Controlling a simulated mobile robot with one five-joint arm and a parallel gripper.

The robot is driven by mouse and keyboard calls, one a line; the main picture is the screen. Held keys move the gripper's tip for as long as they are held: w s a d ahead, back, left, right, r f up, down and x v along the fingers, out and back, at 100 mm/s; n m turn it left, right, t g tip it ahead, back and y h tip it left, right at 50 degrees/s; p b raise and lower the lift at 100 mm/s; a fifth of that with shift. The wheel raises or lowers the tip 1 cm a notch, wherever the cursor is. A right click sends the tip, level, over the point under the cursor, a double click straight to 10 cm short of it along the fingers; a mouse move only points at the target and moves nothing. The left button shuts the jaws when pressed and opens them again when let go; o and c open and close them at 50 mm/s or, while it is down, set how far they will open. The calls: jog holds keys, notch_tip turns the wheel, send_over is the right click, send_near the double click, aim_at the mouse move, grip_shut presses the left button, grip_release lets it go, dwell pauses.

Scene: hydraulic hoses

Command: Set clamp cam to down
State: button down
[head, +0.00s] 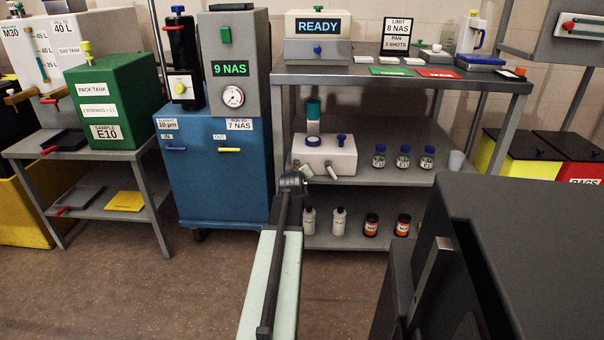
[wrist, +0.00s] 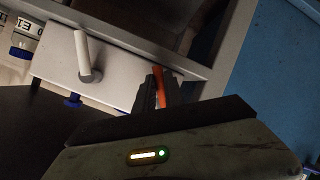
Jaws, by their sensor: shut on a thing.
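A white box-shaped unit (head: 342,157) stands on the middle shelf, with a teal-topped grey cylinder (head: 313,117) and a blue knob (head: 341,138) on it. My gripper (head: 304,174) is at its front left. In the wrist view my gripper (wrist: 155,86) is shut on a narrow orange-red lever (wrist: 158,72), which looks like the clamp cam. The fingers hide most of the lever, and its exact angle is hard to tell. A white handle (wrist: 82,55) on the unit shows beside my gripper, apart from it.
Blue-capped bottles (head: 403,158) stand right of the unit. More bottles (head: 339,219) stand on the lower shelf. The blue cart (head: 212,165) is close on the left. The upper shelf (head: 400,74) is above. The floor in front is clear.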

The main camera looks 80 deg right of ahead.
jog(key=shift+w+f+m+t, duration=0.15)
jog(key=shift+m+t, duration=0.15)
jog(key=shift+t, duration=0.1)
dwell(0.3)
jog(key=c, duration=1.4)
grip_release()
jog(key=shift+c, duration=0.2)
jog(key=a+r+n+g+h+b, duration=0.1)
jog(key=a+r+n+g+h, duration=0.1)
jog(key=a+r+n+g, duration=0.45)
jog(key=w+a+f+t+y+p, duration=0.1)
jog(key=w+a+f, duration=0.1)
jog(key=w+a, duration=0.3)
jog(key=w+a+f+t+y+p, duration=0.1)
jog(key=w+a, duration=0.4)
jog(key=w, duration=0.7)
jog(key=w+a+f+t+y+p, duration=0.1)
jog(key=w+a+f, duration=0.3)
jog(key=w, duration=0.5)
jog(key=shift+w+a+f+t+y, duration=0.15)
jog(key=shift+w+a+t+y, duration=0.25)
jog(key=shift+a+t, duration=0.45)
